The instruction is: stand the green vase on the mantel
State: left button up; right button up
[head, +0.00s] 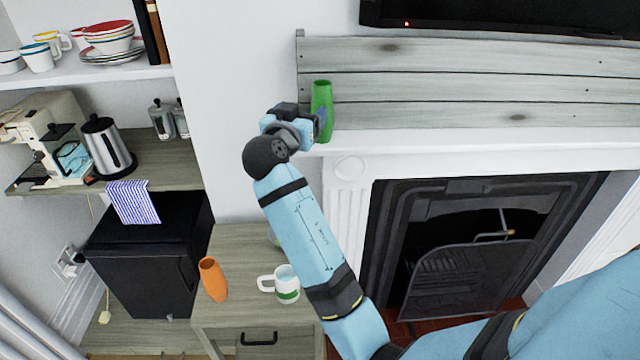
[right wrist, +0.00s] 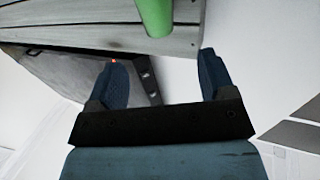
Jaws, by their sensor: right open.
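The green vase (head: 322,98) stands upright at the left end of the white mantel (head: 460,142), in front of the grey plank panel. Its base appears to rest on the shelf, partly hidden by my gripper. My right gripper (head: 318,122) is beside the vase at its left and lower side in the head view. In the right wrist view the jaws (right wrist: 165,72) are apart with nothing between them. The lower part of the vase (right wrist: 155,14) shows beyond the fingertips, clear of both fingers. My left gripper is not in view.
A small wooden cabinet (head: 232,318) below holds an orange vase (head: 213,280) and a white mug with a green band (head: 287,290); something pale green there is mostly hidden by my arm. The fireplace (head: 480,250) is under the mantel, whose shelf is clear to the right.

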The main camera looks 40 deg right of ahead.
jog(key=s+a+f+n+t+y, duration=0.1)
jog(key=s+a+f+n+y, duration=0.25)
jog(key=f, duration=0.55)
jog(key=s+a+f+n+t+y, duration=0.1)
jog(key=s+a+f+n+y, duration=0.2)
jog(key=f, duration=0.6)
jog(key=s+a+f+n+y, duration=0.15)
jog(key=f+n+y, duration=0.25)
jog(key=f, duration=0.5)
jog(key=s+a+f+n+g+y, duration=0.1)
jog(key=s+a+f+y, duration=0.2)
jog(key=s+f, duration=0.4)
jog(key=s+a+f+n+y, duration=0.2)
jog(key=s+a+f+y, duration=0.2)
jog(key=s, duration=1.1)
notch_tip(320, 180, down, 4)
jog(key=shift+a+r+g, duration=0.2)
jog(key=shift+r+g, duration=0.05)
jog(key=shift+g, duration=0.15)
notch_tip(320, 180, up, 8)
jog(key=p, duration=0.8)
jog(key=shift+d, duration=0.2)
jog(key=shift+r, duration=0.1)
